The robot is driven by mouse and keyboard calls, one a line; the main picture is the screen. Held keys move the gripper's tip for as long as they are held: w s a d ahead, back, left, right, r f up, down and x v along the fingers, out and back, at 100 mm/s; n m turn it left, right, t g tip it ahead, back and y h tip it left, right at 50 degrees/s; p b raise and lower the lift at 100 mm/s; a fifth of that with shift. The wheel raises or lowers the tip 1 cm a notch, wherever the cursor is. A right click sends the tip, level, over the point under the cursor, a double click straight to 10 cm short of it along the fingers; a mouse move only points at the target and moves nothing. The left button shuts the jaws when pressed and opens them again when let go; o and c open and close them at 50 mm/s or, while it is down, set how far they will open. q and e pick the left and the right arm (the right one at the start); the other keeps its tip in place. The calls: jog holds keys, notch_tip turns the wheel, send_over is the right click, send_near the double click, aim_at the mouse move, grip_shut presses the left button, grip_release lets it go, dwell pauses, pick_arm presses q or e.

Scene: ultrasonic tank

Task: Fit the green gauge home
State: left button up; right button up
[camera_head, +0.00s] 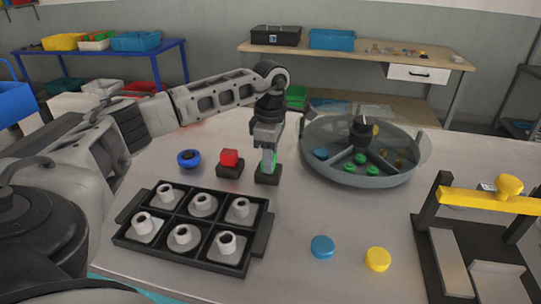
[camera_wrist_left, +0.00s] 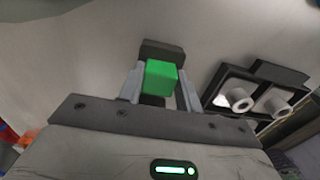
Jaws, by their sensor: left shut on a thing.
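The green gauge (camera_wrist_left: 161,76) is a bright green block held between the two fingers of my left gripper (camera_wrist_left: 160,88) in the wrist view. In the head view my left gripper (camera_head: 268,165) points down at a dark square base (camera_head: 268,179), and its fingers hide most of the gauge. A sliver of green shows beside the fingers. The base (camera_wrist_left: 162,48) also shows behind the gauge in the wrist view. I cannot tell whether the gauge is seated in it or just above it. My right gripper is out of view.
A red block (camera_head: 229,157) sits on a similar dark base to the left, with a blue ring (camera_head: 188,158) beyond it. A black tray (camera_head: 120,238) of pale fittings lies in front. A round divided tank (camera_head: 385,180) stands to the right. Blue (camera_head: 322,246) and yellow (camera_head: 377,259) discs lie in front.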

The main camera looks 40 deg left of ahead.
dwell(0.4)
pick_arm(q)
jog(key=o, duration=1.1)
notch_tip(320, 180, up, 16)
jog(key=shift+f, duration=0.1)
jog(key=shift+s, duration=0.1)
